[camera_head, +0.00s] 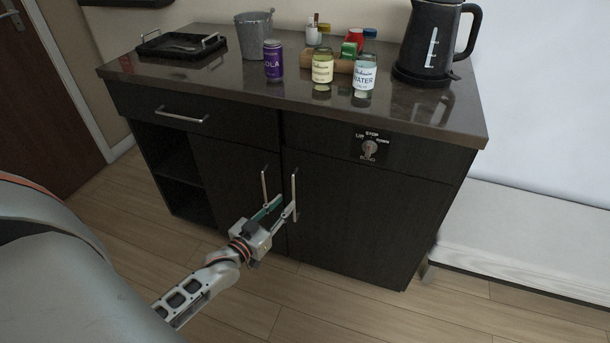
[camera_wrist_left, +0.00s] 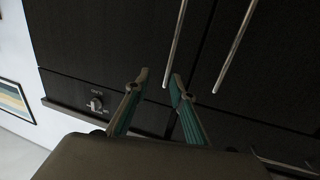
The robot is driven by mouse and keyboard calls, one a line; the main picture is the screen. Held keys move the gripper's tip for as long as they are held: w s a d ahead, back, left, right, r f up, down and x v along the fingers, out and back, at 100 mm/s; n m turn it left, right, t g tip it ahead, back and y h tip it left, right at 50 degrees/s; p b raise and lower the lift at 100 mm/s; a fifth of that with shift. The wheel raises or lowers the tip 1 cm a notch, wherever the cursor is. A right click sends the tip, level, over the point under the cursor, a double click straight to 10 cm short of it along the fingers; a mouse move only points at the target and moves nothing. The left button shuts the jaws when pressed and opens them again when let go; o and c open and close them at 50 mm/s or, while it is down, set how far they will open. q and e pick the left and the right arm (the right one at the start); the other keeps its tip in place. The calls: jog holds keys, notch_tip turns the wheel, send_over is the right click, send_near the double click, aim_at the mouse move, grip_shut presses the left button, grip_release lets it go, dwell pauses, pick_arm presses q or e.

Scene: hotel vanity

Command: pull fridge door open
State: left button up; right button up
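The dark cabinet has two closed doors side by side, and neither is marked as the fridge. The right door (camera_head: 348,215) has a vertical metal bar handle (camera_head: 294,197). The left door (camera_head: 228,178) has a similar handle (camera_head: 265,188). My left gripper (camera_head: 284,203) is open and empty in front of the doors, close to the right door's handle. In the left wrist view, the gripper's fingertips (camera_wrist_left: 159,77) are spread apart. The end of the nearer handle (camera_wrist_left: 175,45) appears between them; contact cannot be told. The other handle (camera_wrist_left: 235,45) lies outside the fingers. My right gripper is not in view.
A knob panel (camera_head: 370,148) is above the right door, and a drawer handle (camera_head: 182,115) is at upper left. The countertop (camera_head: 215,75) holds a kettle (camera_head: 430,45), bottles, a can, a bucket and a tray. A low white bench (camera_head: 520,235) stands right; wooden floor (camera_head: 300,305) lies clear in front.

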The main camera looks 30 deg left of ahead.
pick_arm(q)
jog(key=w+a+b, duration=0.1)
jog(key=w+a, duration=0.1)
jog(key=w, duration=0.6)
jog(key=shift+w+r, duration=0.4)
jog(key=shift+r, duration=0.05)
jog(key=shift+c, duration=0.5)
grip_shut()
